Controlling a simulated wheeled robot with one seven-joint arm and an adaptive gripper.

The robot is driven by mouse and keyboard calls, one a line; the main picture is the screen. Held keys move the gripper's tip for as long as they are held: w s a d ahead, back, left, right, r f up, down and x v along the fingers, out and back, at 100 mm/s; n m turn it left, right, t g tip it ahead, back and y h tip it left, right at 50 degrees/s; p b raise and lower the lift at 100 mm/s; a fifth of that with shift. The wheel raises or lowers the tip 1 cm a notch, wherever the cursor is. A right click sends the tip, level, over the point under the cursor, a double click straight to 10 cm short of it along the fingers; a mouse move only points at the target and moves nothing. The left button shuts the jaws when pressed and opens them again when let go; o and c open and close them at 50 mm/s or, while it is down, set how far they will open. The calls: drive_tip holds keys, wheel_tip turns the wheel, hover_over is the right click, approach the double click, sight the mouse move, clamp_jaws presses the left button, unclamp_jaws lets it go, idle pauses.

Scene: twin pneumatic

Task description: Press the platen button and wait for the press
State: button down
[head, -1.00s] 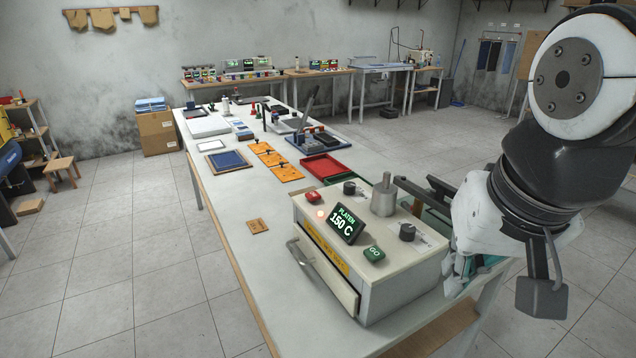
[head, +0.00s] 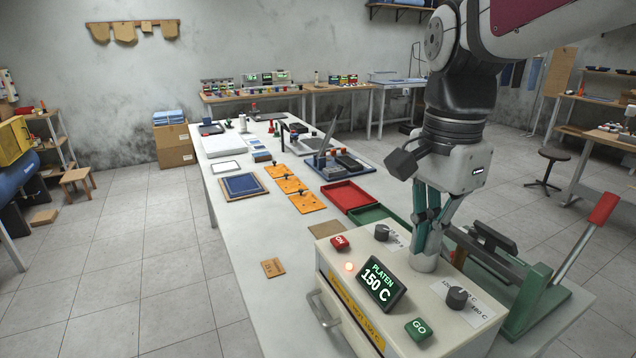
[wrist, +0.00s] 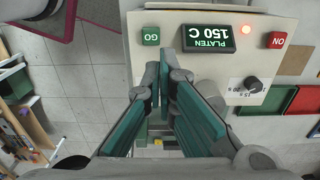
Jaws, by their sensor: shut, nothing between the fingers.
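The press is a cream box (head: 345,290) with a yellow label, a drawer-like front handle and a display (head: 381,284) reading PLATEN 150 C. A red ON button (head: 340,243) is at its left, beside a glowing red lamp (head: 350,266). A green GO button (head: 418,329) is near its front edge. My gripper (head: 423,246) is shut and empty, pointing down in front of the metal cylinder on top of the box. In the wrist view my gripper (wrist: 165,72) has its tips between the GO button (wrist: 151,36) and the display (wrist: 208,38); contact cannot be told.
Two black knobs (head: 457,298) sit on the box top. A green lever tool with a red handle (head: 603,208) stands at the right. Red (head: 348,196) and green trays, orange plates (head: 291,185) and a blue panel lie farther along the table. The table's left strip is mostly clear.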

sight(412, 323)
wheel_tip(412, 323, down, 14)
idle(0.6)
drive_tip(key=shift+f, duration=0.1)
drive_tip(key=shift+f+b, duration=0.65)
drive_tip(key=shift+f, duration=0.15)
drive_tip(key=shift+s+f, duration=0.2)
drive_tip(key=shift+s, duration=0.05)
wheel_tip(412, 323, up, 15)
drive_tip(key=p, duration=0.3)
drive_tip(key=shift+w, duration=0.25)
